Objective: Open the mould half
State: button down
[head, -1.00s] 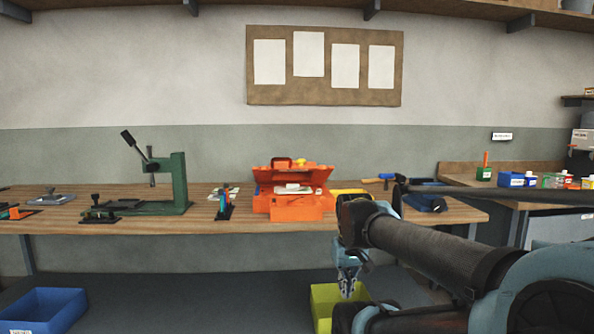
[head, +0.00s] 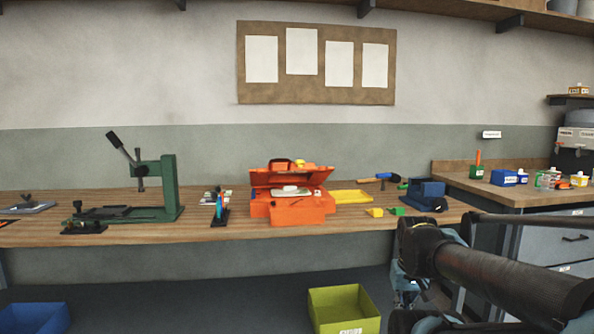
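An orange box-like piece (head: 290,209) stands on the wooden bench near the middle of the head view. Its upper part (head: 291,176) is raised, with pale items showing inside. No other thing is clearly a mould half, and I cannot tell if this is it. My gripper (head: 408,299) hangs low in front of the bench, right of the orange piece and apart from it. It is small and partly covered by my arm, so its fingers cannot be made out. I see nothing held in it.
A green lever press (head: 168,190) stands left on the bench (head: 350,225). A small upright clamp (head: 219,210) is left of the orange piece. A blue block (head: 427,189) and small yellow and green pieces lie right. A yellow-green bin (head: 343,310) and blue bin (head: 34,318) are below.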

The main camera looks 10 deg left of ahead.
aim_at(290, 171)
jog(key=k, duration=1.3)
jog(key=u, duration=0.55)
jog(key=i, duration=1)
jog(key=z, duration=0.05)
